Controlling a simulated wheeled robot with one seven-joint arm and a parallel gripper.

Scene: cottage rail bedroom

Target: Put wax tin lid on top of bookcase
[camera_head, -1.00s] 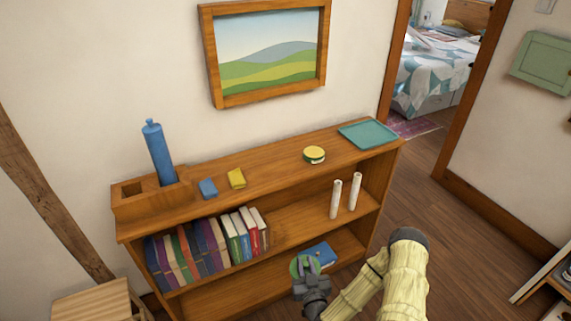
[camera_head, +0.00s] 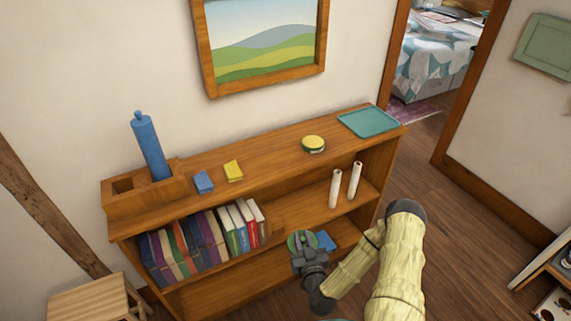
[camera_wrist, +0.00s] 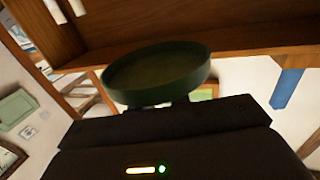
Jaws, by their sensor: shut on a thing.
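My gripper (camera_head: 304,252) is shut on a round green lid (camera_head: 297,239), in front of the bookcase's lower shelves. In the wrist view the lid (camera_wrist: 157,73) is a shallow dark green disc with a raised rim, standing out beyond the dark gripper body; the fingertips are mostly hidden. The wooden bookcase (camera_head: 270,150) stands against the wall. On its top is a round tin (camera_head: 313,144) with a yellow top and a dark green side, right of the middle. The lid is below the level of the bookcase top and apart from it.
The top also holds a teal tray (camera_head: 368,121) at the right, a yellow block (camera_head: 233,171), a blue block (camera_head: 204,183), and a wooden holder (camera_head: 115,200) with a blue bottle (camera_head: 149,146). Bare wood lies between the yellow block and the tin. White candles (camera_head: 354,180) and books (camera_head: 205,237) fill parts of the shelf below.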

